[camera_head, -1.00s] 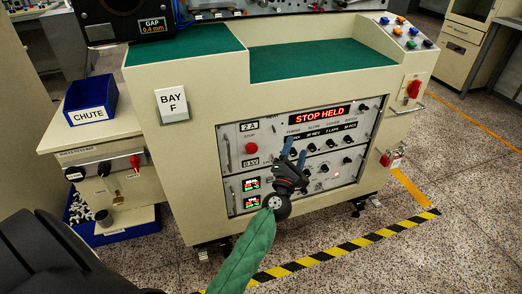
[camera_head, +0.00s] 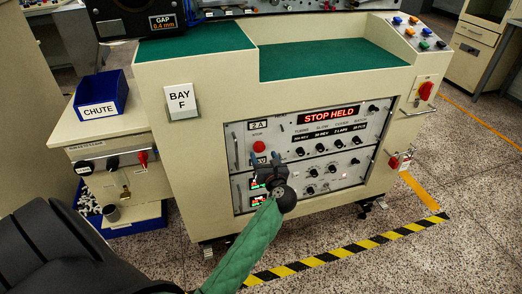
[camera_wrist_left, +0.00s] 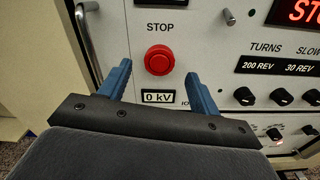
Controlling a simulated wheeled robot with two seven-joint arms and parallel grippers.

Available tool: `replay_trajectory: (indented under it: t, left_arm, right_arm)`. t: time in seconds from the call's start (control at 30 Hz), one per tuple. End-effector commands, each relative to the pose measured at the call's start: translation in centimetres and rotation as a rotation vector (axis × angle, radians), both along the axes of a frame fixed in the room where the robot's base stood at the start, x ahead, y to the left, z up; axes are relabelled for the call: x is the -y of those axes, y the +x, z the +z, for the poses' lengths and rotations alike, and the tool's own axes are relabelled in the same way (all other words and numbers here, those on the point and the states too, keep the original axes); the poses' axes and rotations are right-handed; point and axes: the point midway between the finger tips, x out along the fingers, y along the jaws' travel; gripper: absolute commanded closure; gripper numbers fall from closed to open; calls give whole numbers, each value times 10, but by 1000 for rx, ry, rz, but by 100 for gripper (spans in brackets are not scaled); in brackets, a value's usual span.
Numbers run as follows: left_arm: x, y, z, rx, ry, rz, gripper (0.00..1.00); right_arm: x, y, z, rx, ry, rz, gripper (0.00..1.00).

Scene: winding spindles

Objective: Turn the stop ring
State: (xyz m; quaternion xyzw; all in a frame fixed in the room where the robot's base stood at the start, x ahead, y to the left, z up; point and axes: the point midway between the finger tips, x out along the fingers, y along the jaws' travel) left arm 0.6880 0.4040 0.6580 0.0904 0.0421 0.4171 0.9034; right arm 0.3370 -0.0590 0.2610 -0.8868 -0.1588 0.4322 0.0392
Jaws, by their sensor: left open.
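The red stop button with its ring (camera_head: 259,147) is on the left of the panel, under the word STOP. In the left wrist view the red stop button (camera_wrist_left: 159,60) shows round and whole, between the blue fingertips. My left gripper (camera_head: 267,160) is open and empty, just below the button in the head view. In the left wrist view the left gripper (camera_wrist_left: 159,74) has one finger on each side of the button, and I cannot tell the gap to the panel. The red display (camera_head: 331,115) reads STOP HELD. My right gripper is not in view.
A 0 kV label (camera_wrist_left: 158,97) sits under the button. A metal handle (camera_wrist_left: 84,30) stands out at the panel's left. Several black knobs (camera_wrist_left: 243,96) are to the right. A blue CHUTE bin (camera_head: 101,97) is on the side shelf.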

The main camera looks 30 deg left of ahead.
Motion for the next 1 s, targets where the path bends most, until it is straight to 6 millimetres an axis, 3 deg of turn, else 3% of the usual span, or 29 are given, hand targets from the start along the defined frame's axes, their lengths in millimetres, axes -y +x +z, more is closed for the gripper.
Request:
replay_trajectory:
  t: [0.3, 0.7, 0.93, 1.0]
  left_arm:
    - [-30, 25, 0, 0, 3, 0, 37]
    - [-35, 30, 0, -2, 1, -1, 37]
    - [-34, 30, 0, -1, 2, -1, 82]
    - [-34, 30, 0, -1, 2, -1, 82]
  right_arm:
    - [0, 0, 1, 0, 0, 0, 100]
    - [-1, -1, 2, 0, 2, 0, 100]
    - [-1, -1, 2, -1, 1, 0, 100]
    - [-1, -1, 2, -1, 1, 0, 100]
